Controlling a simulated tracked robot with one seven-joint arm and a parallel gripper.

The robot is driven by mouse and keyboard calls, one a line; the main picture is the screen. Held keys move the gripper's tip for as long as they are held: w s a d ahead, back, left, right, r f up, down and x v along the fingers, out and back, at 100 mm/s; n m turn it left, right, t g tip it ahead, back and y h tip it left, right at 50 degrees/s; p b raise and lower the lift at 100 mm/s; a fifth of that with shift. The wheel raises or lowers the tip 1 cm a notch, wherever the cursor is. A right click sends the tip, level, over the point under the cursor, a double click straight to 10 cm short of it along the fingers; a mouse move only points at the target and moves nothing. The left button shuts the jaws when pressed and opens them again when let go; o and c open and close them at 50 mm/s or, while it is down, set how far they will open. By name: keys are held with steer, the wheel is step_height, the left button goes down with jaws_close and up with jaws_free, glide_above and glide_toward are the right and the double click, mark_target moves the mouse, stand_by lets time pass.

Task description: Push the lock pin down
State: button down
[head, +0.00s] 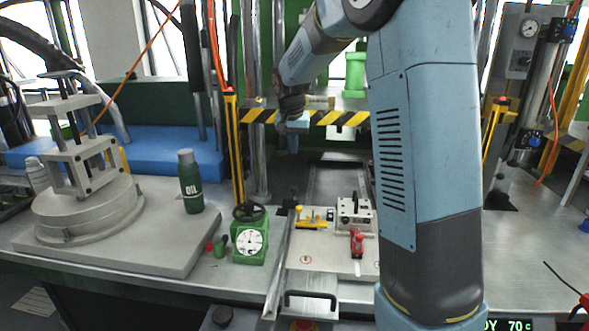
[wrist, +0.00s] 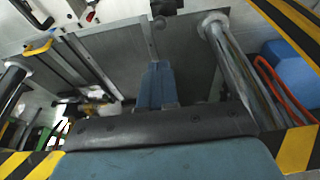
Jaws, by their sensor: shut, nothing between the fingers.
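My gripper (head: 293,146) hangs in front of the yellow-and-black striped bar, above and behind the work plate. In the wrist view its blue fingers (wrist: 157,78) are together with nothing between them. The pale work plate (head: 325,262) carries a yellow-handled clamp (head: 311,220), a grey-white block (head: 352,212) and a red-handled part (head: 357,243) in front of the block. I cannot tell for sure which small part is the lock pin. My gripper touches none of these parts. In the wrist view a yellow handle (wrist: 38,47) and a red part (wrist: 90,15) show at the upper left.
The striped bar (head: 348,118) crosses behind my gripper, with a steel column (head: 258,150) to its left. A green gauge box (head: 249,238) and a dark green oil bottle (head: 190,182) stand left of the plate. A round grey fixture (head: 85,215) is farther left. The right tabletop is mostly clear.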

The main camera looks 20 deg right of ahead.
glide_above(295, 189)
steer(key=x, duration=0.3)
steer(key=s+x, duration=0.1)
steer(key=x, duration=0.3)
steer(key=s+a+x, duration=0.1)
steer(key=x, duration=0.3)
steer(key=shift+s+f, duration=0.15)
steer(key=shift+f, duration=1.3)
step_height(295, 189, down, 2)
steer(key=shift+f, duration=0.1)
steer(key=shift+s+f, duration=0.15)
steer(key=shift+f, duration=0.1)
